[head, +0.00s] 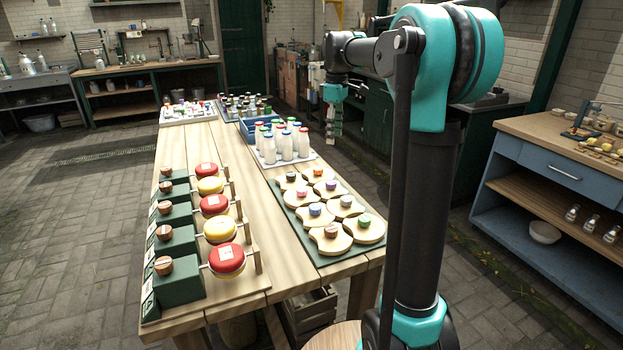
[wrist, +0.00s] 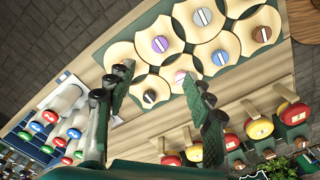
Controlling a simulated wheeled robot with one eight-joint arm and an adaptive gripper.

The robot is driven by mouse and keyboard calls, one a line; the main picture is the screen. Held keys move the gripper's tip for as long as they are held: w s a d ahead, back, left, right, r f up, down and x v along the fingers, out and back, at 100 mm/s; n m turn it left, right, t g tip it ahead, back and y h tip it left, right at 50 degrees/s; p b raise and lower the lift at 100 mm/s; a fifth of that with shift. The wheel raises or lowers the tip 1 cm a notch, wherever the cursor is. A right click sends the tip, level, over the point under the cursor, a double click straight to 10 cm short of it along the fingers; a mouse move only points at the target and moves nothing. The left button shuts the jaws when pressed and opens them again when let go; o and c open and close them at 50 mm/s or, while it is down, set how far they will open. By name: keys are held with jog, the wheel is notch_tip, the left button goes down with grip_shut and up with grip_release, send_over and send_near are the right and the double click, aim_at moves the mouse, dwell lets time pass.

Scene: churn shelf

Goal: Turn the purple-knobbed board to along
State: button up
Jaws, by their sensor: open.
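The purple-knobbed board (head: 330,193) is a pale wooden board in the right-hand column on the green mat (head: 312,249). Its purple knob (head: 331,185) is on top, and in the wrist view the purple knob (wrist: 160,44) carries a pale stripe. Which way the board points is hard to tell among the close-set boards. My gripper (head: 333,132) hangs in the air beyond the mat's far right corner, near the table's right edge. In the wrist view my gripper (wrist: 156,76) is open and empty, its fingers apart, with the purple knob beyond the tips.
Similar boards with other-coloured knobs crowd around it, including a pink one (head: 301,192) and a grey one (head: 346,201). White bottles (head: 287,148) stand behind the mat. Red and yellow round pieces (head: 213,205) line the left. The air above the boards is clear.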

send_near(331, 182)
notch_tip(331, 182, down, 9)
jog(key=shift+r, duration=0.15)
dwell(0.4)
jog(key=shift+c, duration=0.3)
jog(key=c, duration=1.1)
